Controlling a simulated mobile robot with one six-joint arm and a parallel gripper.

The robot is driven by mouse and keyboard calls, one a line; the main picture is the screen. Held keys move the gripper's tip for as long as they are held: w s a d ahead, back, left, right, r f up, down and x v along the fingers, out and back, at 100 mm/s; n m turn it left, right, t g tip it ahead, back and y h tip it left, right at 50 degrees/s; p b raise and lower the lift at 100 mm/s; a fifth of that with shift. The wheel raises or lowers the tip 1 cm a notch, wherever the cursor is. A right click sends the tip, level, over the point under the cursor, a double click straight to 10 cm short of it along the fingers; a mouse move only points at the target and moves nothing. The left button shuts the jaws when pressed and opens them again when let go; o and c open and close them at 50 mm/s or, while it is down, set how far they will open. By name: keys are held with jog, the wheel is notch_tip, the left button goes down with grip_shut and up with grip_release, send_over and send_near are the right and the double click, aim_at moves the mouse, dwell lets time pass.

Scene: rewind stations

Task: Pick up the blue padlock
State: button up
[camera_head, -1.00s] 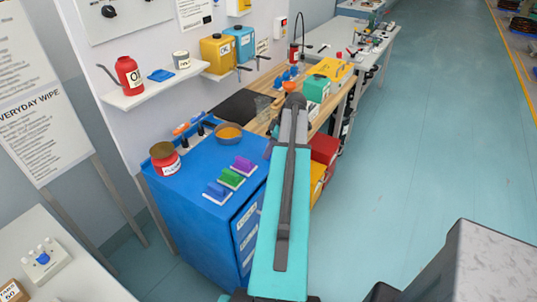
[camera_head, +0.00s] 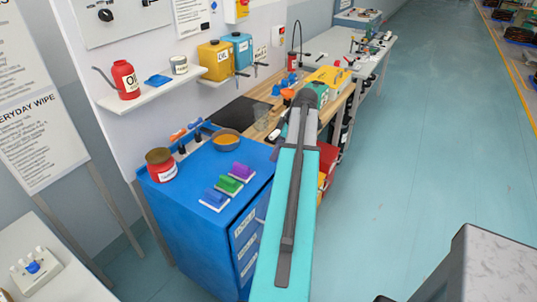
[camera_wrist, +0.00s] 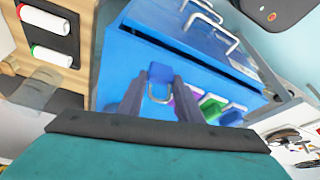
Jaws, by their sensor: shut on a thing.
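The blue padlock (camera_wrist: 160,73) shows in the wrist view between the fingertips of my gripper (camera_wrist: 160,85). Its body is at the far end of the fingers and its grey shackle loops back toward the palm. My gripper is shut on it. Behind it is the blue drawer cabinet (camera_wrist: 140,50). In the head view my arm hides the gripper, and I cannot make out the padlock there.
The blue cabinet (camera_head: 165,215) carries a red tin (camera_head: 161,168), a bowl (camera_head: 227,138) and purple, green and blue brushes (camera_head: 229,184). A wooden bench (camera_head: 268,98) stands beyond it. The floor (camera_head: 420,130) to the right is clear.

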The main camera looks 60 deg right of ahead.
jog(key=s+r+b, duration=0.1)
jog(key=s+b, duration=0.2)
jog(key=s, duration=0.9)
jog(key=shift+a, duration=0.1)
